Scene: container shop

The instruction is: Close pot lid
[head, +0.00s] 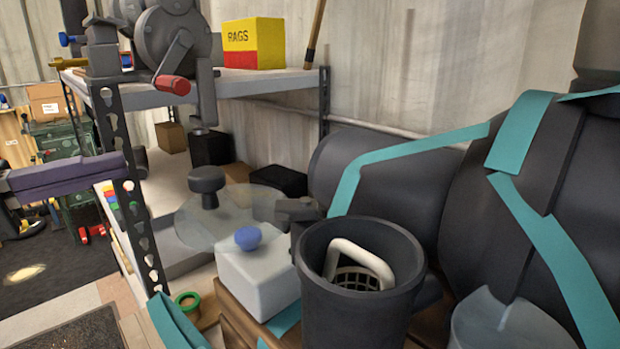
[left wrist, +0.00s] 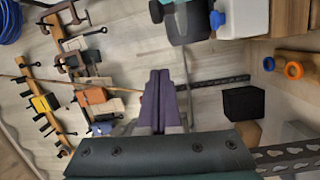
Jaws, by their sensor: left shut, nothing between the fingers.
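A dark, open-topped cylindrical pot (head: 330,300) stands at the front middle of the head view. A white looped handle (head: 362,258) and a grid basket show inside it. A clear round lid (head: 235,222) with a black knob (head: 207,182) lies left of the pot's mouth, away from the opening. A dark bracket (head: 297,210) sits between lid and pot; whether it joins them I cannot tell. My left gripper (head: 124,165) has purple fingers, shut and empty, left of the lid and apart from it. Its fingers also show in the left wrist view (left wrist: 165,82). My right gripper is not in view.
A white container with a blue cap (head: 248,238) stands beside the pot. A perforated metal shelf post (head: 135,215) is close to my left gripper. A shelf above holds a yellow and red RAGS box (head: 253,42). Large dark strapped bundles (head: 480,200) fill the right.

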